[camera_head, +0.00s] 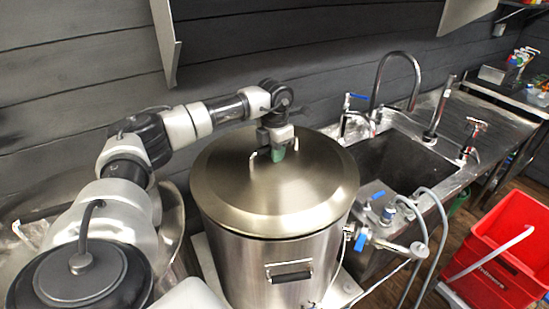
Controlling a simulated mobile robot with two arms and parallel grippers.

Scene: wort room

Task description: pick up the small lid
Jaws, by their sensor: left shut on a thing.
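The small lid (240,195) is a round, brushed metal lid with a thin bar handle at its top. It appears to rest level on a tall steel pot (240,258), covering its mouth. My left arm comes in from the left and reaches over the lid. My left gripper (278,153) points down at the lid's centre and is shut on the handle. The gripper hides the middle of the handle; its two ends show on either side. My right gripper is not in view.
A steel sink (400,165) with curved taps stands right of the pot. A valve with a blue handle (361,240) and grey hoses sits between them. A red bucket (497,255) stands on the floor at right. A dark plank wall (80,70) closes off the back.

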